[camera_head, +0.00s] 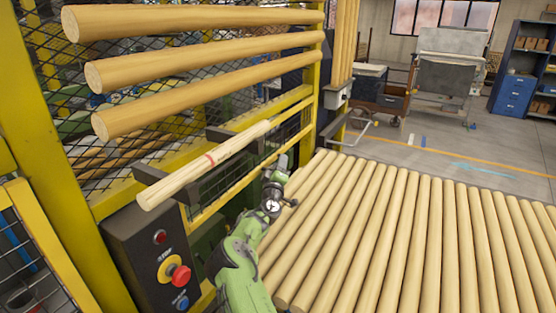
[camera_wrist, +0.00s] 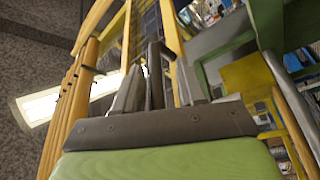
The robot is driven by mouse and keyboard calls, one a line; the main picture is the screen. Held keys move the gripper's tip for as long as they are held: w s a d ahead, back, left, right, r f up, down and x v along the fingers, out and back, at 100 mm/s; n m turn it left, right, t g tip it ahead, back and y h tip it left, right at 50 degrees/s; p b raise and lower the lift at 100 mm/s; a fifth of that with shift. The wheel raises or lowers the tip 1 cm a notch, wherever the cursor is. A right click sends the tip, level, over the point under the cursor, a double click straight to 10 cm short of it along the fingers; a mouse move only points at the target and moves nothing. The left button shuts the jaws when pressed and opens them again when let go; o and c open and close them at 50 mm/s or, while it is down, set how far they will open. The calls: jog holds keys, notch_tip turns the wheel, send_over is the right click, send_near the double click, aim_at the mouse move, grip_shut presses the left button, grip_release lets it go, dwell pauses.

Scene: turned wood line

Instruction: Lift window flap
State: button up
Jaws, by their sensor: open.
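A yellow-framed mesh panel (camera_head: 247,181) in the machine guard, low behind the resting pole, looks like the window flap; I cannot tell for sure. My gripper (camera_head: 279,166) is in front of the panel's right part, at the end of my green arm. In the wrist view my gripper (camera_wrist: 155,92) points upward with its two grey fingers apart. A dark upright bar (camera_wrist: 154,72) shows between the fingers in that picture; I cannot tell whether they touch it. No held thing shows.
Several poles (camera_head: 200,20) are racked above. A row of poles (camera_head: 420,230) fills the right. A control box (camera_head: 130,245) with a red button stands lower left. Open floor (camera_head: 440,145) lies behind.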

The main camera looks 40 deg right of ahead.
jog(key=shift+s+a+r, duration=0.15)
jog(key=shift+s, duration=0.1)
jog(key=shift+w, duration=0.1)
grip_shut()
jog(key=s+d+r+n+y+p, duration=0.1)
jog(key=s+d+r+n+p, duration=0.1)
jog(key=s+r+n+p, duration=0.2)
jog(key=shift+s+d+r+n+y+p, duration=0.35)
jog(key=shift+s+r+p, duration=1.15)
jog(key=shift+s, duration=0.7)
jog(key=shift+a+f, duration=0.1)
